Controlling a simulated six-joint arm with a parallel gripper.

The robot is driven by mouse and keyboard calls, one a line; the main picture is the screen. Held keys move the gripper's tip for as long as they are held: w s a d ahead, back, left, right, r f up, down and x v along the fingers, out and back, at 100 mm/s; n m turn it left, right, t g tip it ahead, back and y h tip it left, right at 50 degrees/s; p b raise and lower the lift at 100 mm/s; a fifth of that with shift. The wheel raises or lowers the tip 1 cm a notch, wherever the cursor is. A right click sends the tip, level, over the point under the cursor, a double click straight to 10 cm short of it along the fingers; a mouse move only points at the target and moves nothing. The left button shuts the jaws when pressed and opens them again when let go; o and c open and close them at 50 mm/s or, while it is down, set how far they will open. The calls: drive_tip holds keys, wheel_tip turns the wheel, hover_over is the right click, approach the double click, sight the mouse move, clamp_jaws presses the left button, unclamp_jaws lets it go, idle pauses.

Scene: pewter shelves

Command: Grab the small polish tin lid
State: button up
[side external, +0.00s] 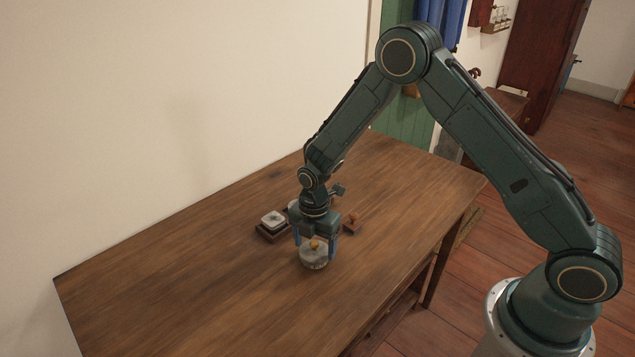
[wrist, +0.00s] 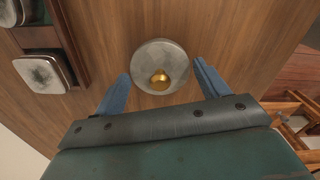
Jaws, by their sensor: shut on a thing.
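The small polish tin lid (side external: 313,261) is a round grey disc with a brass knob on top. In the side view it shows at the tabletop between my fingers, as the top of a short round tin or a thick lid; I cannot tell which. In the wrist view the lid (wrist: 148,52) lies between the two blue fingers, with its knob towards the palm. The same gripper shows in the wrist view (wrist: 162,77).
A dark wooden tray (side external: 265,234) with pale square-topped pieces stands close behind and left of my gripper. A small reddish-brown object (side external: 352,223) sits to its right. The wooden table (side external: 180,285) is clear at the front left. The wall (side external: 180,110) borders its back.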

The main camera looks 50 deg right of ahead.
sight(315, 243)
wheel_tip(315, 243, up, 20)
idle(0.6)
drive_tip(key=shift+s+f, duration=0.1)
idle(0.5)
